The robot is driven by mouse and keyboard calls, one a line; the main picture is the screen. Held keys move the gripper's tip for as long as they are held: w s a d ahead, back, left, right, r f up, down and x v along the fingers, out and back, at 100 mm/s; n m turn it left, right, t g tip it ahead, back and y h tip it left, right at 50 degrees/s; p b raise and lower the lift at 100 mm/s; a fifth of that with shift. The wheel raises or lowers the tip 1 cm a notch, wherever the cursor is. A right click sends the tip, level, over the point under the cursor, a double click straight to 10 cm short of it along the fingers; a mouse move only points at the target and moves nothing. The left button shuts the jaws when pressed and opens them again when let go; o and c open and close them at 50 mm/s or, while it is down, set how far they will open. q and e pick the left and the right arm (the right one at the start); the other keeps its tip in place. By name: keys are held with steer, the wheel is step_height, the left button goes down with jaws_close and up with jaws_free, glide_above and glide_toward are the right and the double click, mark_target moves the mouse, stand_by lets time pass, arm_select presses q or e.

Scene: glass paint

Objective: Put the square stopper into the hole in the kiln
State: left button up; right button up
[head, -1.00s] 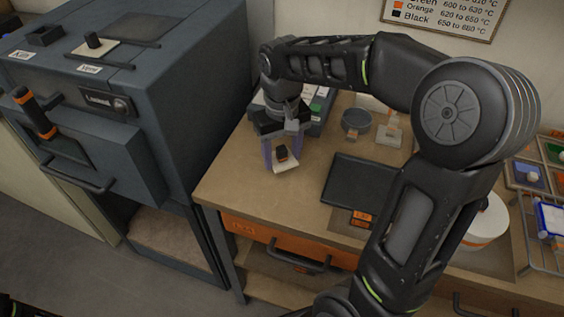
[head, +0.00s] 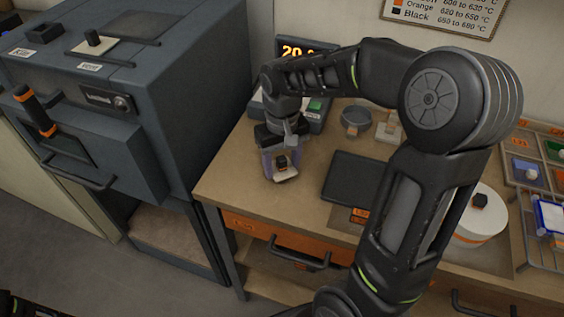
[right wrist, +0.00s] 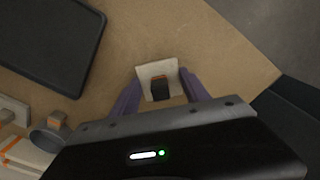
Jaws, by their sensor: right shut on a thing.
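My right gripper (head: 281,170) has its purple fingers on either side of a square white stopper (head: 287,175) with a black knob, low over the worktable. The stopper also shows between the fingers in the right wrist view (right wrist: 145,72); whether it touches the table cannot be told. The kiln (head: 190,75) is the big dark grey box at the left, apart from the gripper. On its top, by the label "Vent", lies a pale square plate (head: 108,46) with a black knob. A small dark block or opening (head: 45,33) is near the "Kiln" label. My left gripper is not in view.
On the worktable (head: 235,185) are a dark flat tray (head: 352,183), a grey cup (head: 355,120), a pale piece with an orange-brown top (head: 388,134) and a device with a lit display (head: 300,50). A white round pot (head: 482,218) stands right. Bare table lies between kiln and tray.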

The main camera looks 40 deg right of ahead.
mark_target(282, 159)
steer(key=o, duration=1.4)
steer(key=shift+f, duration=0.15)
step_height(282, 159, up, 12)
steer(key=shift+r+b, duration=0.2)
steer(key=shift+b, duration=0.25)
